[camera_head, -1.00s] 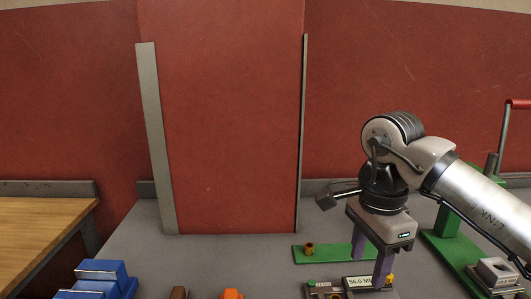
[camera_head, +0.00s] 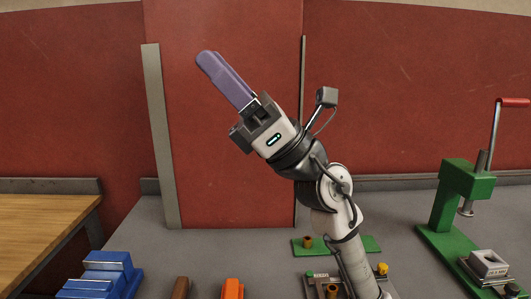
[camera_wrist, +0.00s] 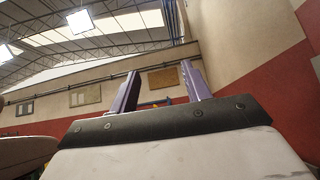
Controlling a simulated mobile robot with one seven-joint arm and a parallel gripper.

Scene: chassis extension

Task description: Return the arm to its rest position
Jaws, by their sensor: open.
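My gripper (camera_head: 207,57) is raised well above the workbench, in front of the red wall panel, and points up and to the left in the head view. Its purple fingers overlap there. In the wrist view my gripper (camera_wrist: 161,82) has its two purple fingers spread apart with nothing between them. Behind them that view shows the ceiling, walls and windows of the hall. My arm rises from the lower right of the head view.
A green lever press (camera_head: 462,187) with a red handle stands right. A wooden table (camera_head: 40,232) is left.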

